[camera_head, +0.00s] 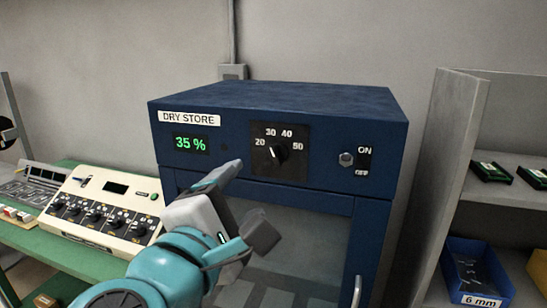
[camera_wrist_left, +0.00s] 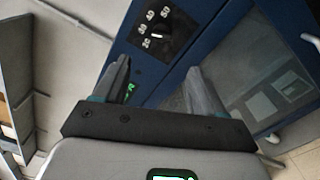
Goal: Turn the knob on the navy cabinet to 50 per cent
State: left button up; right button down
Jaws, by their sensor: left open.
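The navy cabinet (camera_head: 290,100), labelled DRY STORE, stands in the middle of the head view. Its green display (camera_head: 190,144) reads 35 %. The black knob (camera_head: 278,152) sits on a dark dial plate (camera_head: 297,168) marked 20, 30, 40 and 50. Its exact pointer direction is too small to read surely. The knob also shows in the left wrist view (camera_wrist_left: 157,34), beyond the fingers. My left gripper (camera_head: 244,200) is open and empty, in front of the cabinet, below and left of the knob and apart from it. My right gripper is not in view.
An ON/OFF toggle switch (camera_head: 346,159) is right of the dial. Below is the cabinet's glazed door (camera_head: 300,225) with a handle (camera_head: 357,291). A cream control panel (camera_head: 104,212) stands on a green bench at left. A grey shelf unit (camera_head: 452,140) with a blue bin (camera_head: 478,272) stands at right.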

aim_at(275, 157)
pick_arm(q)
jog(key=x, duration=0.7)
jog(key=p+x, duration=0.1)
jog(key=x, duration=0.6)
jog(key=shift+d+f, duration=0.15)
jog(key=shift+f, duration=0.05)
jog(key=shift+w, duration=0.2)
jog(key=c, duration=1.1)
